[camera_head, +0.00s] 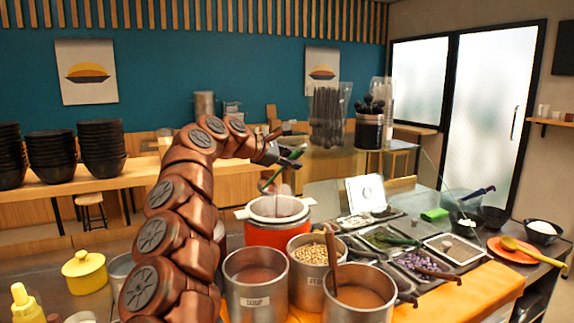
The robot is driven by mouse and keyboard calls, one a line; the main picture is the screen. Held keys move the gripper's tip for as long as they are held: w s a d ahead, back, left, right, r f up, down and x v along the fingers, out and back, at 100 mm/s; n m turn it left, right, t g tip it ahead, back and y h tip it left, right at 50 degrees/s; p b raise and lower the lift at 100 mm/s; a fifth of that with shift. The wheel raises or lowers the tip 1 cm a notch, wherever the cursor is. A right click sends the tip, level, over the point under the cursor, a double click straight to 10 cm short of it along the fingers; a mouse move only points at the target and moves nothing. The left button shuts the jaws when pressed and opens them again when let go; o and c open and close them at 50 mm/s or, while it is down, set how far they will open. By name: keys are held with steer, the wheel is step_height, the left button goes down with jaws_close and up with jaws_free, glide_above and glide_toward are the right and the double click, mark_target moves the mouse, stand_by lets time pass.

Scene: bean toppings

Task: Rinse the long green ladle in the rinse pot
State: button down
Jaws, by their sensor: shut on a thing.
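My gripper (283,153) is shut on the long green ladle (273,180), near the top of its handle. The green handle slants down to the left from the gripper, over the orange pot (272,236). This pot has a pale rim and a greyish inside, and no label that I can read says it is the rinse pot. The ladle's lower end is small and unclear, at or just above the pot's opening. I cannot tell whether it touches liquid.
Steel pots of brown soup (257,303) and beans (306,282) stand in front of the orange pot. Another soup pot (357,311) holds a brown ladle (331,246). Topping trays (387,238) lie to the right. A yellow lidded pot (85,272) stands at left.

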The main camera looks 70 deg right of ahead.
steer(key=s+f+m+t+b, duration=0.3)
steer(key=s+f+b, duration=0.3)
steer(key=b, duration=0.5)
step_height(320, 180, down, 2)
steer(key=shift+s+a+f+m+t+b, duration=0.1)
steer(key=shift+s+a+m+t+b, duration=0.05)
steer(key=shift+a+m+t+b, duration=0.25)
stand_by(0.5)
